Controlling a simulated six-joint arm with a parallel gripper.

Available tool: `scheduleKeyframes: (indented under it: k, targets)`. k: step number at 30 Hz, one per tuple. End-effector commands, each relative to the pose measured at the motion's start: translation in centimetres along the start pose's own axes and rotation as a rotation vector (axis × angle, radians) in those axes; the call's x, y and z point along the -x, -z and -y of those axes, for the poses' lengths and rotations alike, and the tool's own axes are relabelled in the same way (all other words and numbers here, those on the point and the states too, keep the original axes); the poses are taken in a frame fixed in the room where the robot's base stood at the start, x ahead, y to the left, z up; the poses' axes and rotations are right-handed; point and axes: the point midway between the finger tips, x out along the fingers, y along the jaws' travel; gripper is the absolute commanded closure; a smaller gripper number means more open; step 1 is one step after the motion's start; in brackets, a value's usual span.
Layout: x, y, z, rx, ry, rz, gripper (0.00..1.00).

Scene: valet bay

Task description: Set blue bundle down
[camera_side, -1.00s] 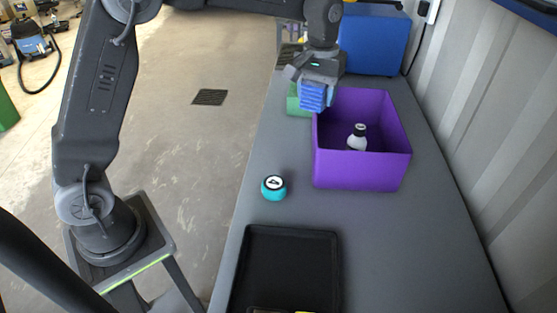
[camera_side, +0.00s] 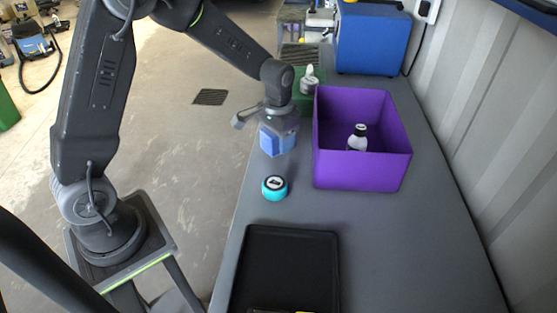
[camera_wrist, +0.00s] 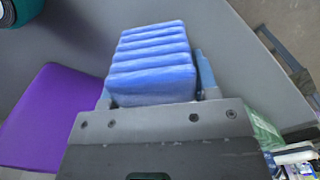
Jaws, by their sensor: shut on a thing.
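The blue bundle (camera_side: 278,139) is a ribbed, folded stack held in my gripper (camera_side: 278,128). In the side view it hangs over the left part of the grey bench, left of the purple bin and behind the teal round container. In the wrist view the blue bundle (camera_wrist: 152,62) sits between the finger ends of my gripper (camera_wrist: 155,95), its ridges facing the camera. The gripper is shut on it. The gap between the bundle and the bench is hard to judge; it appears to be above the surface.
A purple bin (camera_side: 362,172) holds a white bottle with a dark cap (camera_side: 358,138). A teal container (camera_side: 274,188) stands near the bundle. A black tray (camera_side: 285,265) lies in front. A green bin (camera_side: 303,98) with a white bottle and a blue box (camera_side: 372,40) are behind. Bare bench (camera_side: 400,250) lies front right.

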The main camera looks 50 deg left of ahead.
Motion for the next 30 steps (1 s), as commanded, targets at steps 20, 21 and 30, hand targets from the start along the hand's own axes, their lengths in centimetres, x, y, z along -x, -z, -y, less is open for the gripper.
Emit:
scheduleKeyframes:
  k: [20,21,30]
  targets:
    - [0.1,0.1,0.0,0.002,0.0,-0.001,0.72]
    - [0.1,0.1,0.0,0.002,0.0,-0.001,0.72]
    - [5.2,0.2,0.0,0.002,0.001,-0.009,0.72]
